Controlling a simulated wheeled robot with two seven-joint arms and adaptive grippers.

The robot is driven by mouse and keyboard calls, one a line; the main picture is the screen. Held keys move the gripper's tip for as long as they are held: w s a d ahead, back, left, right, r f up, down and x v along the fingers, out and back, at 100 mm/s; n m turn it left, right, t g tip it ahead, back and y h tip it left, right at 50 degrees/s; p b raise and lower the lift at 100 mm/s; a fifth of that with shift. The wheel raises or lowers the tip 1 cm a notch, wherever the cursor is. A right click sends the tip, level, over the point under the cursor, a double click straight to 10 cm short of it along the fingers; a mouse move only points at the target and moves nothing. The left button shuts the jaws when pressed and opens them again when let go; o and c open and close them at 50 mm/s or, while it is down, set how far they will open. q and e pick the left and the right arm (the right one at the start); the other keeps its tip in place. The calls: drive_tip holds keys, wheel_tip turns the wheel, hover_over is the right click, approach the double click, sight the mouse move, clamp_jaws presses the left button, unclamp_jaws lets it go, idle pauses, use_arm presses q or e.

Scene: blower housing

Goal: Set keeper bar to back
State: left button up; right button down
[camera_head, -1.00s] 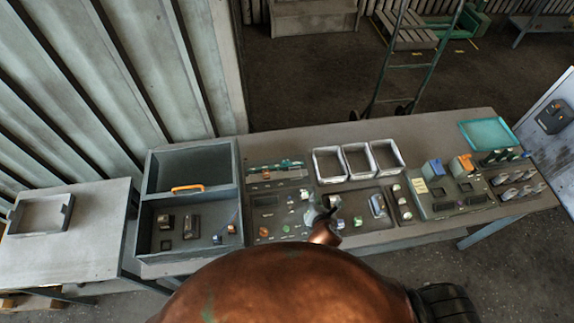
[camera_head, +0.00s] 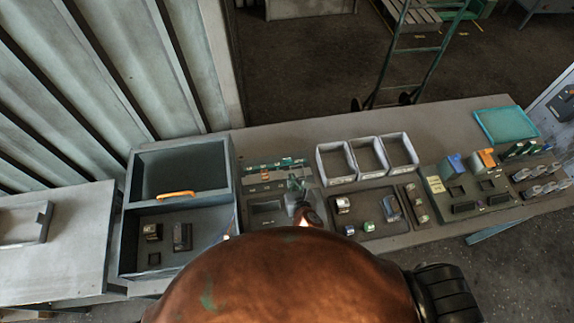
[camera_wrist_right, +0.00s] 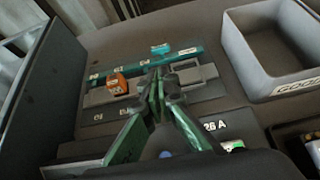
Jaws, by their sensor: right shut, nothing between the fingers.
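A long teal bar (camera_wrist_right: 115,73) with pale marks lies along the back of a dark fixture in the wrist view; it looks like the keeper bar. It also shows in the head view (camera_head: 262,167). A small teal tab (camera_wrist_right: 160,48) stands at the bar. An orange block (camera_wrist_right: 118,86) sits on the grey strip just in front of it. My right gripper (camera_wrist_right: 158,76) is shut and empty, its tips over the fixture near the bar and right of the orange block. Contact cannot be told. In the head view my right gripper (camera_head: 297,186) is partly hidden by my arm.
A grey two-part bin (camera_head: 233,170) stands left of the fixture. White open trays (camera_head: 318,160) stand to the right, one close beside the gripper (camera_wrist_right: 240,60). A dark tray (camera_head: 375,232) with small parts lies to the right. The bench's back strip is clear.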

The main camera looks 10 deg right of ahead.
sight(287, 162)
use_arm(q)
drive_tip(key=shift+w+f, duration=0.35)
drive_tip(key=shift+w, duration=0.25)
use_arm(e)
drive_tip(key=shift+w+f, duration=0.15)
drive_tip(key=shift+f, duration=0.15)
drive_tip(key=shift+d, duration=0.1)
drive_tip(key=x, duration=1)
use_arm(q)
drive_tip(key=shift+f, duration=0.1)
